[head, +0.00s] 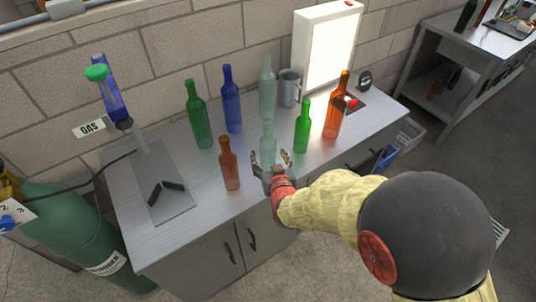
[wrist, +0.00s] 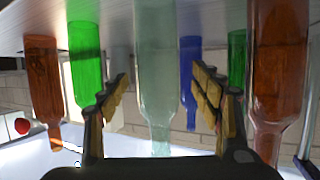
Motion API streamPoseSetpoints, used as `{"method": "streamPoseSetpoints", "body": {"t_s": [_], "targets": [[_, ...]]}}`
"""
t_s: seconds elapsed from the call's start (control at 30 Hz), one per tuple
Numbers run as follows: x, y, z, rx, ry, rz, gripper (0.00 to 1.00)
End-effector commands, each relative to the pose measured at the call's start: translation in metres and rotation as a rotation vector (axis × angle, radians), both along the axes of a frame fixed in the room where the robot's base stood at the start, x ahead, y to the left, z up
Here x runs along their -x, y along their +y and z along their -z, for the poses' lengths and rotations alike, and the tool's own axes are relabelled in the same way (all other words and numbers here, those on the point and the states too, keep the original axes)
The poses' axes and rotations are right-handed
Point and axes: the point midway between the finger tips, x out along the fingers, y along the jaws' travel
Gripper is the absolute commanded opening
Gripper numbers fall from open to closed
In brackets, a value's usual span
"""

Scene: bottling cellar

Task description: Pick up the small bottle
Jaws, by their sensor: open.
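Several bottles stand upright on the grey workbench (head: 185,200). A pale, clear small bottle (head: 268,136) stands near the middle, straight in front of my gripper (head: 271,160). In the wrist view, which shows the scene upside down, this clear bottle (wrist: 157,75) appears between the two spread fingers of my gripper (wrist: 158,86), with gaps on both sides. I cannot tell whether the fingers reach around it. My gripper is open and empty. A short amber bottle (head: 230,165) stands close on the left and a short bright green bottle (head: 303,128) on the right.
Taller green (head: 198,115), blue (head: 231,100) and clear (head: 266,82) bottles stand behind. A grey mug (head: 289,88), lit panel (head: 327,45) and tall amber bottle (head: 337,108) are at the back right. A burner (head: 108,88) stands left.

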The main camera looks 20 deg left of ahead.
Motion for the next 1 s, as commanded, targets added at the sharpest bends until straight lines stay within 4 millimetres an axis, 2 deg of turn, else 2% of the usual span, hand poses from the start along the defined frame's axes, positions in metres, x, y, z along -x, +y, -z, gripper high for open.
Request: {"method": "streamPoseSetpoints", "body": {"t_s": [0.1, 0.23, 0.57, 1.0], "targets": [[-0.016, 0.004, 0.015, 0.0, 0.001, 0.002, 0.65], [-0.028, 0.011, 0.018, -0.001, 0.0, 0.001, 0.65], [-0.033, 0.014, 0.018, 0.0, 0.001, 0.0, 0.65], [-0.033, 0.013, 0.018, 0.0, 0.001, 0.0, 0.4]]}}
